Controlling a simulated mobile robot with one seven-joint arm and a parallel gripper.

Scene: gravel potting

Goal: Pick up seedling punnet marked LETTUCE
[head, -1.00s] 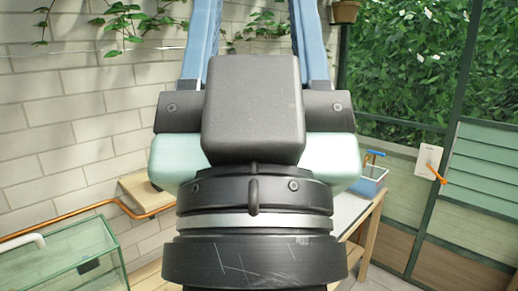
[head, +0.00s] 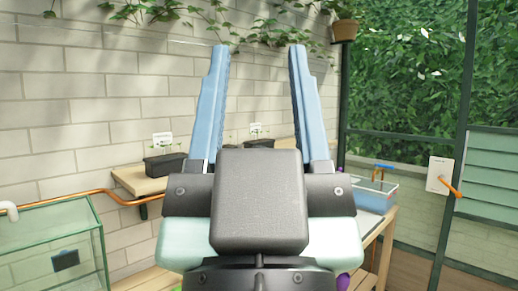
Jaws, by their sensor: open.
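A black seedling punnet (head: 165,166) with small green seedlings and a white label (head: 162,139) stands on a wooden wall shelf (head: 140,185) at the left. A second dark punnet (head: 260,143) with a white label (head: 256,128) shows between my fingers, farther back; its lower part is hidden by my gripper. The lettering on both labels is too small to read, so I cannot tell which is LETTUCE. My gripper (head: 258,50) is open and empty, its blue fingers pointing up in the picture, in front of the second punnet and right of the first.
A glass tank (head: 55,240) stands at lower left, with a copper pipe (head: 75,197) along the wall. A blue-rimmed container (head: 376,190) sits on a wooden bench at right. A pot (head: 344,29) hangs at top right. Vines trail along the upper wall.

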